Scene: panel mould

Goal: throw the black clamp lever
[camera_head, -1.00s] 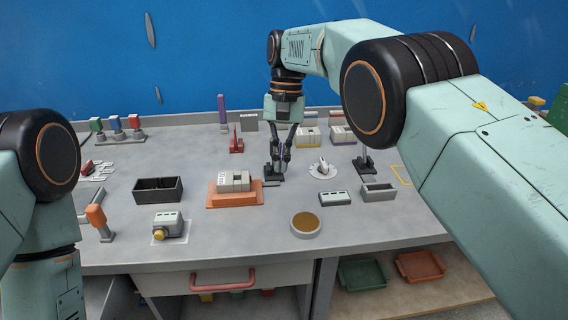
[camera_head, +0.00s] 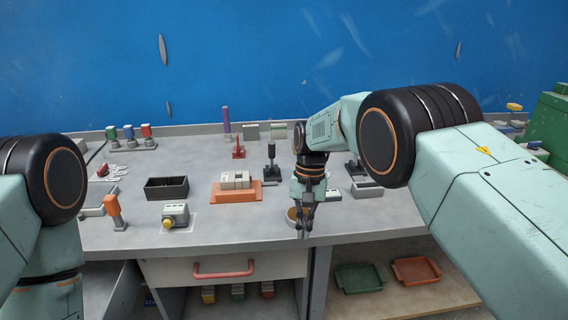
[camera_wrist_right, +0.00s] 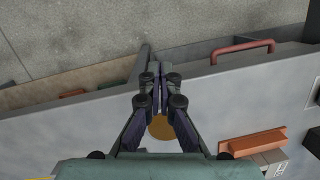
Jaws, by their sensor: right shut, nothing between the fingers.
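The black clamp (camera_head: 271,172) stands on the bench right of the orange fixture, its lever (camera_head: 271,154) upright with a dark knob on top. My right gripper (camera_head: 303,232) points down at the bench's front edge, in front of the clamp and a little right of it, clear of the lever. Its fingers are together and empty; they also show shut in the right wrist view (camera_wrist_right: 155,72). A second black clamp (camera_head: 354,168) stands farther right, partly hidden by my right arm. My left arm is at the left edge; its gripper is out of frame.
A round dish (camera_head: 292,216) is partly behind my right gripper. The orange fixture (camera_head: 236,196) with pale blocks, a black bin (camera_head: 166,188) and a grey device with a yellow knob (camera_head: 175,216) stand left. A red drawer handle (camera_head: 223,269) sticks out below the bench edge.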

